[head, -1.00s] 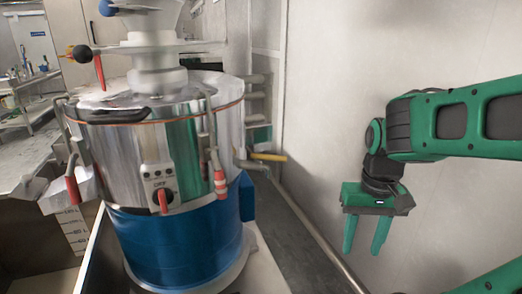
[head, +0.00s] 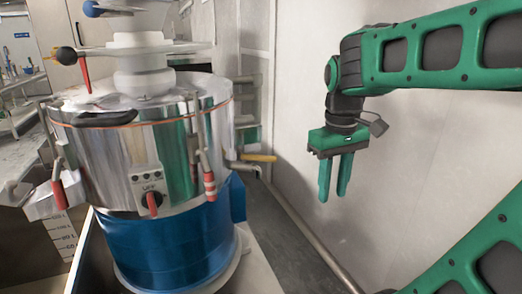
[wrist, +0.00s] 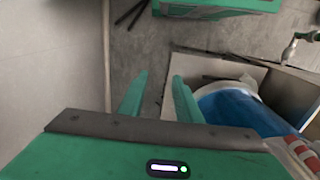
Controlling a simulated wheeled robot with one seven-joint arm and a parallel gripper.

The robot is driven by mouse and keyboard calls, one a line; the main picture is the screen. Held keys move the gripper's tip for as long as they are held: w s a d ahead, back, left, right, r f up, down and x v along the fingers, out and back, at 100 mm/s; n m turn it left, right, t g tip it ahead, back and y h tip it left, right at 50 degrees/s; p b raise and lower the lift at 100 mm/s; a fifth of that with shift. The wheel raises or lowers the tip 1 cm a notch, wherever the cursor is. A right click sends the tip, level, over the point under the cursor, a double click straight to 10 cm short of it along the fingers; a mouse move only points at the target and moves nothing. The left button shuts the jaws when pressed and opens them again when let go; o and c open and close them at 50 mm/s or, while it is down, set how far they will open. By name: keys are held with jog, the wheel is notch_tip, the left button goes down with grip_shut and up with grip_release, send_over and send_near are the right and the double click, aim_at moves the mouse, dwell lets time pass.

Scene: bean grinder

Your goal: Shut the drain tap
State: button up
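The drain tap has a yellow lever (head: 260,158) that sticks out to the right, roughly level, from the right side of the steel grinder drum (head: 120,160). Its grey spout (head: 246,168) sits just below the lever. My gripper (head: 332,194) hangs fingers down in front of the pale wall, to the right of the lever and apart from it. Its two green fingers are spread with nothing between them; they also show in the wrist view (wrist: 158,88).
The grinder's blue base (head: 175,245) stands on a white slab. A red-and-white clamp handle (head: 209,185) hangs on the drum left of the tap. A pipe (head: 310,240) runs low along the wall (head: 420,170). The space between gripper and lever looks clear.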

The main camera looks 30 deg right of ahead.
jog(key=w+a+r+n, duration=0.4)
jog(key=w+r+n, duration=0.1)
jog(key=w+r, duration=0.3)
notch_tip(320, 180, up, 8)
jog(key=n, duration=0.7)
send_over(259, 158)
jog(key=d, duration=0.1)
jog(key=shift+m, duration=0.3)
jog(key=shift+d+f, duration=0.1)
jog(key=shift+f, duration=5.25)
grip_shut()
